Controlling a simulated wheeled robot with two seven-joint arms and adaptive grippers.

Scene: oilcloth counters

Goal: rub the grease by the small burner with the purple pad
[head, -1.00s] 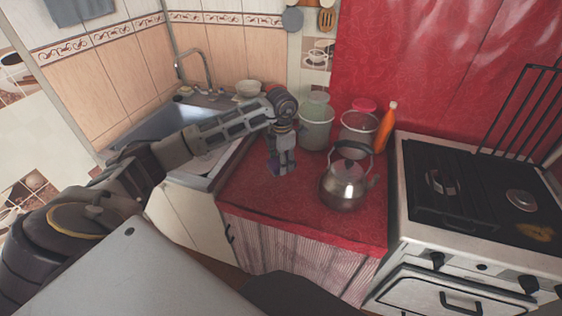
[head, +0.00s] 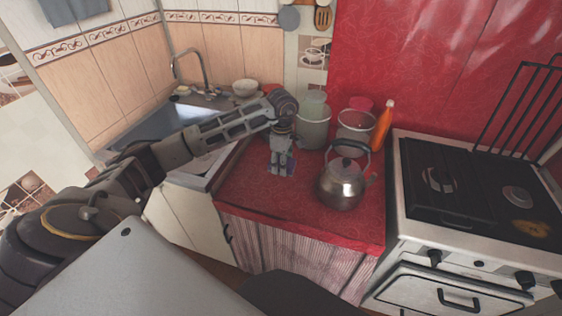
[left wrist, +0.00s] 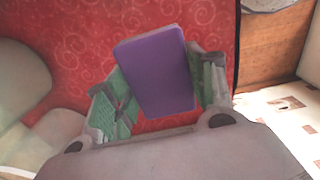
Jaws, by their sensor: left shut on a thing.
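My left gripper (head: 281,168) is low over the red counter, left of the kettle. In the left wrist view it is shut on the purple pad (left wrist: 157,70), a flat block held between its two green-lined fingers. In the head view the pad is mostly hidden by the fingers. The yellow-brown grease patch (head: 530,228) lies on the black stove top at the right, just in front of the small burner (head: 517,196). My gripper is far to the left of the grease, with the kettle between. My right gripper is not in view.
A metal kettle (head: 342,184) stands on the red counter (head: 250,192). Behind it are canisters (head: 313,128) and an orange bottle (head: 384,124). The stove has a larger burner (head: 440,180) and a raised black grate (head: 518,108). A sink (head: 150,125) is at the left.

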